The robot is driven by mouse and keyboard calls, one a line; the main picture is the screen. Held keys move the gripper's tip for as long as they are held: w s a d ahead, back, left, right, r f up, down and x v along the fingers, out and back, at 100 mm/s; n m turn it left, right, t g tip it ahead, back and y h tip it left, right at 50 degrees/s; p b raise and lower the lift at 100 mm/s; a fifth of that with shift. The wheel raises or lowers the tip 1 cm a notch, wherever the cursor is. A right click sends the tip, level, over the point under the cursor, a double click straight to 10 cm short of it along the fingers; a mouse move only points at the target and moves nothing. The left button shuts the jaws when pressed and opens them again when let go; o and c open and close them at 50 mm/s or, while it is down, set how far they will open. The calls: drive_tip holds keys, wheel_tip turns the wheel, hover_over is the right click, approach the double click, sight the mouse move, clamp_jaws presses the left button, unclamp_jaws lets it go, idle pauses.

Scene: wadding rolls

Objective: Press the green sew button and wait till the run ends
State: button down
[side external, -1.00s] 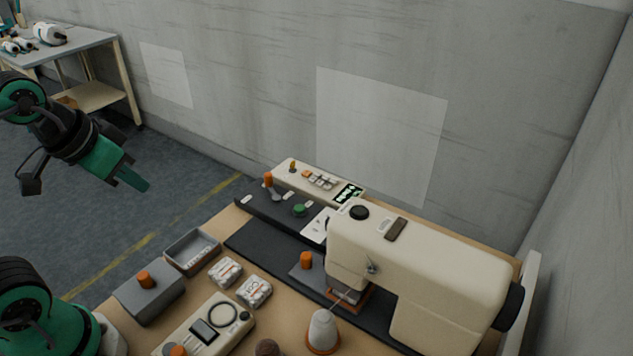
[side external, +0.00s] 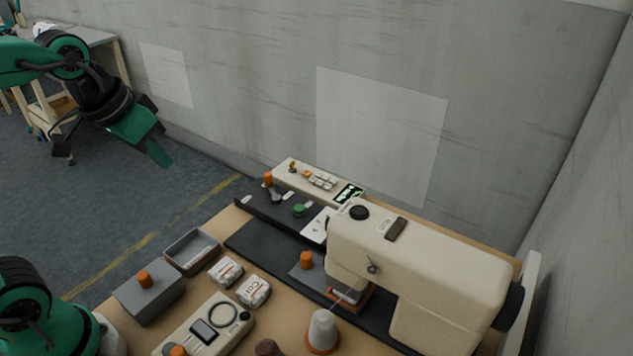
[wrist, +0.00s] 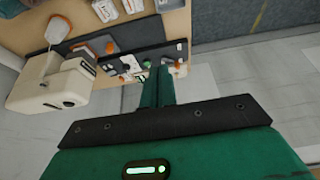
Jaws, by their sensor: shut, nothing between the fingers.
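The green sew button (side external: 299,210) sits on a dark panel (side external: 262,207) behind the cream sewing machine (side external: 430,262). In the wrist view the green button (wrist: 146,64) shows just left of my fingertips. My gripper (side external: 160,155) is shut and empty, high in the air to the left of the panel and well apart from the button. In the wrist view my gripper (wrist: 167,72) shows its green fingers together. Whether the button is pressed cannot be told.
An orange-topped lever (side external: 268,181) stands on the panel left of the button. A cream control box (side external: 310,178) with a small display lies behind it. A grey tray (side external: 192,250), wrapped rolls (side external: 254,291) and a white cone (side external: 323,328) occupy the table's front.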

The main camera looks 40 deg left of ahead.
drive_tip(key=w+d+g, duration=0.2)
drive_tip(key=w+d, duration=0.1)
drive_tip(key=w, duration=0.9)
drive_tip(key=g, duration=0.2)
hover_over(298, 207)
wheel_tip(298, 207, down, 8)
drive_tip(key=shift+s+a+f, duration=0.15)
drive_tip(key=shift+s+a, duration=0.05)
drive_tip(key=shift+s, duration=0.1)
drive_tip(key=f, duration=1.4)
drive_tip(key=shift+w+d, duration=0.2)
drive_tip(key=shift+w, duration=0.05)
